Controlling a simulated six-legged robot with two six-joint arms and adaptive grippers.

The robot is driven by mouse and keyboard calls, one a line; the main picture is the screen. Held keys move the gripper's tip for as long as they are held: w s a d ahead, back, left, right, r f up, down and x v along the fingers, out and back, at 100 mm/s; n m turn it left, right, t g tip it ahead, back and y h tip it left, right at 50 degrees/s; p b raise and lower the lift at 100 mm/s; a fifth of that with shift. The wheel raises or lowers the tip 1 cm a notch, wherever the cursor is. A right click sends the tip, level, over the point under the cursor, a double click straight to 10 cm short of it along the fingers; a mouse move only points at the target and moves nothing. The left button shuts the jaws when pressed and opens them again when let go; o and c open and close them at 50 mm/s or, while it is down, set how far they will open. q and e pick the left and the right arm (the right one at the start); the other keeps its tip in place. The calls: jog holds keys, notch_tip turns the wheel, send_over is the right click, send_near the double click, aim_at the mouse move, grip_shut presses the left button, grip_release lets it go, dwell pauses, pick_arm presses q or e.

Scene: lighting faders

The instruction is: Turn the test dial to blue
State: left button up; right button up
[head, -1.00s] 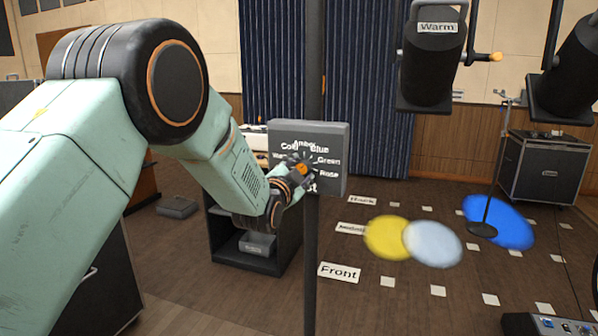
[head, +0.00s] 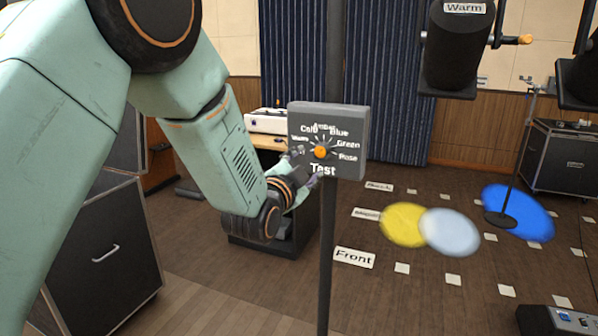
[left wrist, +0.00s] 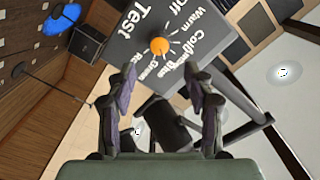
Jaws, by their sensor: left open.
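The test dial's orange knob (head: 320,152) sits on the face of a grey box (head: 355,125) fixed to a dark post. White labels ring it, among them Cold, Amber, Blue, Green and Rose, with Test below. I cannot tell where the knob points. My left gripper (head: 305,167) is open and empty, just left of and below the knob, apart from it. In the left wrist view the knob (left wrist: 159,46) shows beyond the gap between the two open fingers (left wrist: 159,85). My right gripper is not in view.
The dark post (head: 327,250) stands below the box. Black lamps (head: 458,50) hang at the upper right. Blue (head: 530,215), yellow (head: 400,225) and pale (head: 450,232) light pools lie on the floor. A black cabinet (head: 105,250) stands at the left.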

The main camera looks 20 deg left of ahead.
pick_arm(q)
jog(key=s, duration=0.3)
jog(key=shift+s, duration=0.25)
jog(key=shift+w+a, duration=0.1)
